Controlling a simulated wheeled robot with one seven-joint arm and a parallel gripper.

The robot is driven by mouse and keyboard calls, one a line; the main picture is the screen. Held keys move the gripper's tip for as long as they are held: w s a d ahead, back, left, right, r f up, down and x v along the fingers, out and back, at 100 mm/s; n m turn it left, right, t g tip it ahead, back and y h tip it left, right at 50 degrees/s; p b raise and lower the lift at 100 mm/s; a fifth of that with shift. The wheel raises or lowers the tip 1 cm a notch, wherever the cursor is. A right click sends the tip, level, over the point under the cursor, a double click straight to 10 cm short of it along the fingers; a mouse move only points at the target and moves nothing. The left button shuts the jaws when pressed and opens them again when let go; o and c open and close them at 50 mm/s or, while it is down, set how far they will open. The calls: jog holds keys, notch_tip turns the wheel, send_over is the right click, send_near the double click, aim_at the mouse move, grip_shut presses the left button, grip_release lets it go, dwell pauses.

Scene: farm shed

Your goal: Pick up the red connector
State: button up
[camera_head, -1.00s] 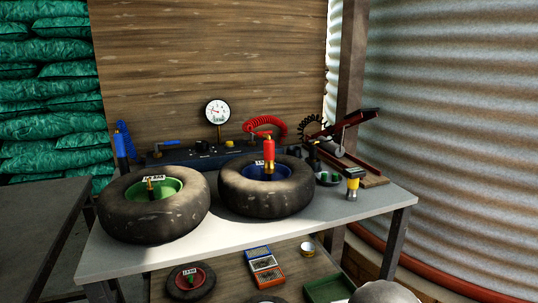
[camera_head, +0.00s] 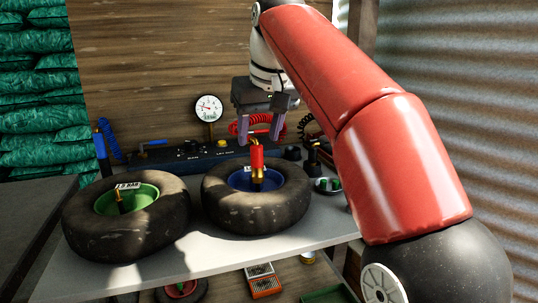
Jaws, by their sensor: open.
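The red connector (camera_head: 257,159) is a small upright cylinder with a brass-coloured tip. It stands over the blue hub (camera_head: 240,179) of the right-hand tyre (camera_head: 228,210). My gripper (camera_head: 261,140) points down just above the connector, its two fingers apart and empty. Whether the fingers are exactly over the connector in depth, I cannot tell. A red coiled hose (camera_head: 265,120) shows behind the fingers.
A second tyre (camera_head: 85,225) with a green hub (camera_head: 146,194) lies to the left on the grey table (camera_head: 215,250). A pressure gauge (camera_head: 208,108) stands behind on a dark box (camera_head: 165,159). A small bowl (camera_head: 326,187) is to the right, near my red arm.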

aim_at(257, 145)
jog(key=shift+w+a+r, duration=0.1)
jog(key=shift+w, duration=0.25)
jog(key=shift+w+f, duration=0.15)
jog(key=shift+f, duration=0.05)
jog(key=b+x, duration=0.1)
jog(key=x, duration=0.6)
jog(key=shift+w, duration=0.25)
